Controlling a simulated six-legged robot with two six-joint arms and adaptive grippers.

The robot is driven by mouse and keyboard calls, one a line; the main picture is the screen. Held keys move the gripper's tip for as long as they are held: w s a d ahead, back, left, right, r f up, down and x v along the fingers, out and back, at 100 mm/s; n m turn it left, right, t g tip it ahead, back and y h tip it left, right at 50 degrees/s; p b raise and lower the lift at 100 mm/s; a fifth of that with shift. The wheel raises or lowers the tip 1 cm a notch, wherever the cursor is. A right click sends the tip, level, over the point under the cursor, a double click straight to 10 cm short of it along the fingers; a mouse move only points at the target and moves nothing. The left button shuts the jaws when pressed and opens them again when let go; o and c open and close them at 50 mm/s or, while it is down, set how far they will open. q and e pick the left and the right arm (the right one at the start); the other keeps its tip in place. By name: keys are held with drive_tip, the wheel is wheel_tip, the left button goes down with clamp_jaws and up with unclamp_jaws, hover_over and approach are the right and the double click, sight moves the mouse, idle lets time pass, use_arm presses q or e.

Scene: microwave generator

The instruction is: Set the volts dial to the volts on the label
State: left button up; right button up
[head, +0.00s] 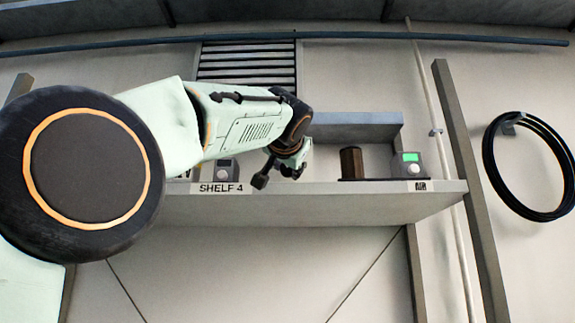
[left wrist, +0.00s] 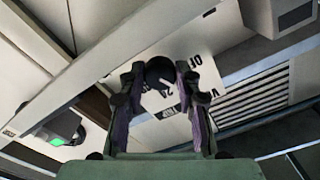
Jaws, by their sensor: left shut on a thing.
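My left gripper (head: 280,172) is in front of the shelf, left of its middle in the head view. In the left wrist view its two fingers (left wrist: 155,85) are closed around a dark round knob, the volts dial (left wrist: 159,70). The dial stands against a white panel (left wrist: 215,45) with black print, partly readable as "OF", "VOLTS" and a 2. The fingers hide part of this print. In the head view the arm and gripper hide the dial. A white label (head: 183,174) ending in what looks like "V" is mostly covered by my arm. My right gripper is not in view.
The shelf (head: 330,207) has a "SHELF 4" tag (head: 221,188). On it stand a small grey unit with a knob (head: 226,170), a brown cylinder (head: 351,163), and a unit with a green screen (head: 410,163) above an "AIR" tag (head: 420,186). A black hose coil (head: 490,160) hangs at right.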

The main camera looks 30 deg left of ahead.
use_arm(q)
drive_tip(key=shift+w+f, duration=0.15)
drive_tip(key=shift+f, duration=0.15)
drive_tip(key=o, duration=1.2)
drive_tip(key=shift+a+r, duration=0.1)
drive_tip(key=shift+a, duration=0.1)
drive_tip(key=shift+c, duration=0.2)
drive_tip(key=shift+d+r, duration=0.1)
drive_tip(key=shift+d, duration=0.05)
